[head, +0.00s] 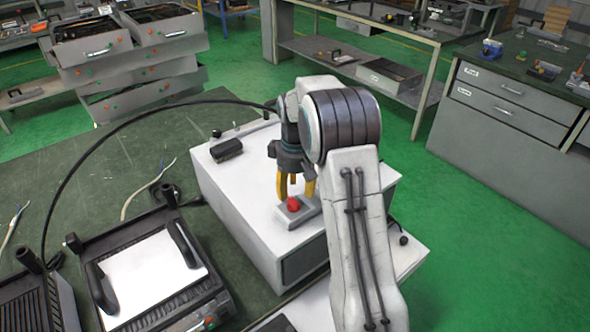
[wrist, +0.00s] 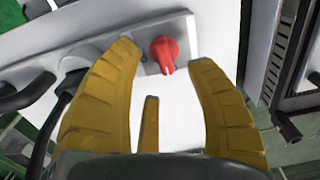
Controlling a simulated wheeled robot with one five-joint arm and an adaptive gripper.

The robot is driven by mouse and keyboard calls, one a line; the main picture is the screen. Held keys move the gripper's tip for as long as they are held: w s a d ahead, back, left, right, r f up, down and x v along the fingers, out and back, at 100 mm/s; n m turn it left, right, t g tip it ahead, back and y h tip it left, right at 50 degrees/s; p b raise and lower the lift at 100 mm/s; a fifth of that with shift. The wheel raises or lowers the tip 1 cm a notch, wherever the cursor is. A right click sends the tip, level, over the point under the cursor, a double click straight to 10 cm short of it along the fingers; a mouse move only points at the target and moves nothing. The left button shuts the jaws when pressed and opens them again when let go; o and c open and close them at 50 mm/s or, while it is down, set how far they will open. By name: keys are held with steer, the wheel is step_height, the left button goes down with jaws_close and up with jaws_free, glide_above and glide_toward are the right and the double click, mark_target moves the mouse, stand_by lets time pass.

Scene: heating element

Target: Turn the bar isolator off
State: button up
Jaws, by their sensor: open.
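The bar isolator is a red rotary knob (head: 293,203) on a small grey plate (head: 297,216), on top of a white box-shaped unit. In the wrist view the red knob (wrist: 164,50) is upper centre, its narrow grip pointing down the picture toward my gripper's palm. My gripper (head: 296,190) has yellow fingers, is pointed down and is open and empty. In the wrist view the fingers of my gripper (wrist: 163,62) stand apart, with the knob showing between the tips. I see no clear contact; the exact gap is hard to tell.
The white unit (head: 235,195) stands on a green worktop (head: 120,150). A black block (head: 227,149) and a black cable lie on or behind it. A black-handled plate device (head: 150,278) stands at the left. Grey drawer benches (head: 520,110) stand further off, across green floor.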

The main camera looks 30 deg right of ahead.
mark_target(295, 199)
step_height(295, 199, up, 8)
steer(key=shift+f, duration=0.2)
stand_by(0.8)
